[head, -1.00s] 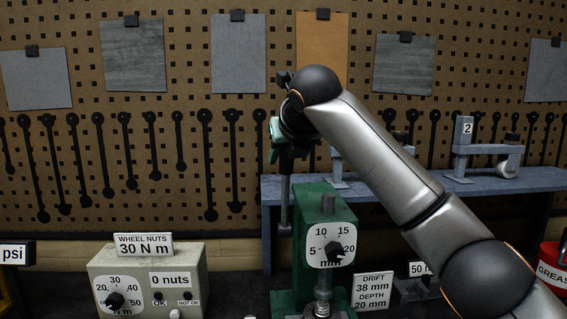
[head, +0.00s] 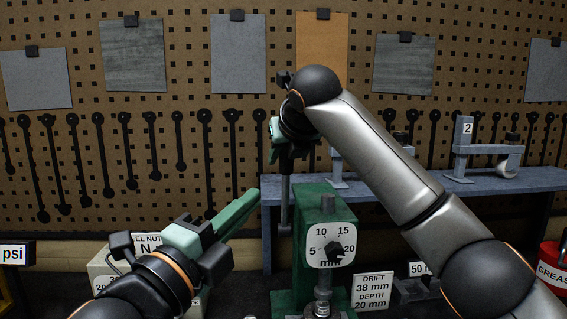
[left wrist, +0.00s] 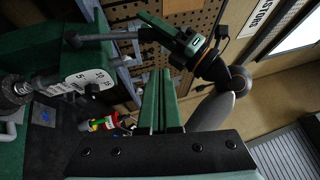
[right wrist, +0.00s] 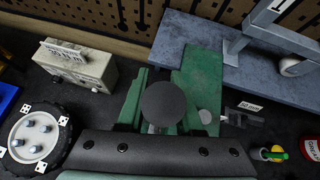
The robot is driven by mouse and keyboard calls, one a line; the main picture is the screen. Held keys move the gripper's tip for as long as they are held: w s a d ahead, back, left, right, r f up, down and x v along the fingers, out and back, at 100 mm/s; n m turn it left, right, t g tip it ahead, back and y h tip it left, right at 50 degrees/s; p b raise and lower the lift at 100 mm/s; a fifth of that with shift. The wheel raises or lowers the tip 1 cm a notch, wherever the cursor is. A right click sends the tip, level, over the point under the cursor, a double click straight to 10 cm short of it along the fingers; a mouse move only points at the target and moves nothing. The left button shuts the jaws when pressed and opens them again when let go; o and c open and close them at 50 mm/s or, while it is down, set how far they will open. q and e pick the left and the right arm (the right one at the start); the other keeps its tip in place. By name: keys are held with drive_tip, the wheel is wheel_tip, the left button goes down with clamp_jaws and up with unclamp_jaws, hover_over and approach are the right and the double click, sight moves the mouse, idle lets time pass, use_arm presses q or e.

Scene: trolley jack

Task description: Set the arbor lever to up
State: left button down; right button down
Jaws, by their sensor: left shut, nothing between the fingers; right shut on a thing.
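The green arbor press (head: 318,195) stands at the middle of the head view, with a dial on its front. Its lever (head: 285,205) is a grey rod at the press's left side, standing nearly upright from its low end to my right gripper (head: 281,150). My right gripper is shut on the lever's top end; a dark round knob (right wrist: 165,103) shows between its fingers in the right wrist view. The lever also shows in the left wrist view (left wrist: 110,36). My left gripper (head: 252,196) is shut and empty, apart from the press, at its lower left. Its green fingers show in the left wrist view (left wrist: 155,95).
A torque tester box (right wrist: 75,65) is partly hidden behind my left arm. A blue-grey bench (head: 400,183) with a grey stand (head: 463,150) is behind the press. A wheel (right wrist: 38,135) lies at the left in the right wrist view. A red grease can (head: 553,265) is far right.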

use_arm(q)
drive_tip(key=d, duration=0.1)
use_arm(e)
drive_tip(key=shift+r, duration=0.1)
use_arm(q)
drive_tip(key=m, duration=0.1)
approach(283, 162)
drive_tip(key=shift+h, duration=0.3)
drive_tip(key=w+d+r, duration=0.2)
drive_tip(key=d, duration=0.1)
drive_tip(key=w+d, duration=0.1)
drive_tip(key=d, duration=0.1)
drive_tip(key=shift+w+d+r, duration=0.15)
drive_tip(key=shift+w+r, duration=0.05)
drive_tip(key=shift+r, duration=0.2)
drive_tip(key=shift+w+r, duration=0.15)
drive_tip(key=shift+w, duration=0.35)
